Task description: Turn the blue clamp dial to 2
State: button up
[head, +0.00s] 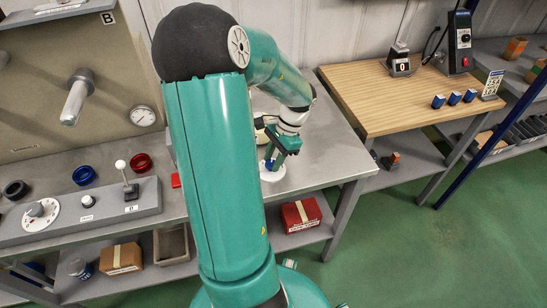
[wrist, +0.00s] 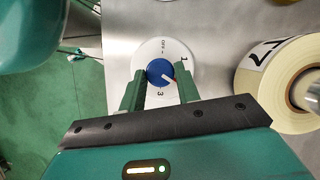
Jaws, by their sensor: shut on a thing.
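The blue clamp dial (wrist: 155,70) sits on a round white plate (wrist: 147,50) with printed marks. In the wrist view OFF is near the top, 1 at the right and 3 below. A 2 is not visible; my right finger covers part of the rim between 1 and 3. The dial's white and red pointer (wrist: 169,78) points to the lower right, between 1 and 3. My gripper (wrist: 160,88) is shut on the dial, one finger at each side. In the head view my gripper (head: 279,158) is over the white plate (head: 272,176) near the bench's front edge.
A large cream roll (wrist: 262,80) stands close to the right of the dial in the wrist view. The metal bench (head: 322,150) is clear to the right of my gripper. A control panel (head: 70,215) with knobs and a lever lies at the left.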

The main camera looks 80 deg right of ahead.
jog(key=o, duration=1)
jog(key=v, duration=1.4)
jog(key=shift+a, duration=0.1)
